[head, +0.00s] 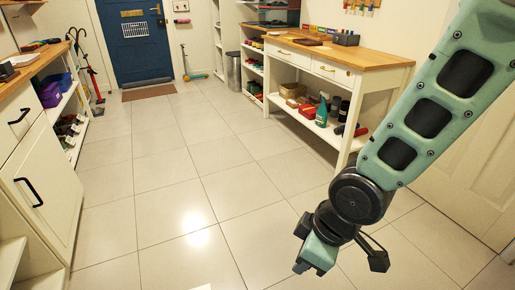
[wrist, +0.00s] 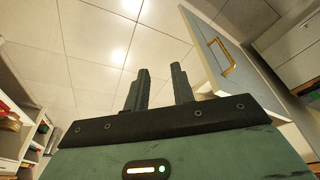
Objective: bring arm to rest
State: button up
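My arm comes down from the upper right of the head view, and its gripper (head: 316,262) hangs low over the tiled floor, right of the middle. In the wrist view the two dark fingers of my gripper (wrist: 160,75) stand apart with an empty gap between them. Nothing is held. The fingertips are small and hard to make out in the head view.
A wooden-topped console table (head: 345,54) with shelves of bottles and boxes stands at the right, behind my arm. A white cabinet (head: 42,185) lines the left. A blue door (head: 136,55) is at the back. The tiled floor (head: 165,170) between is clear.

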jog(key=s+d+r+m+g+h, duration=0.1)
jog(key=s+d+r+m, duration=0.15)
jog(key=s+r, duration=0.2)
jog(key=s+d+r+m+h, duration=0.1)
jog(key=s+d+r+m, duration=0.1)
jog(key=s+d+r, duration=0.3)
notch_tip(320, 180, up, 21)
jog(key=a+p, duration=0.2)
jog(key=p, duration=1.8)
jog(key=shift+w+r, duration=0.15)
jog(key=shift+w, duration=0.2)
jog(key=shift+a+m, duration=0.15)
jog(key=shift+m, duration=0.1)
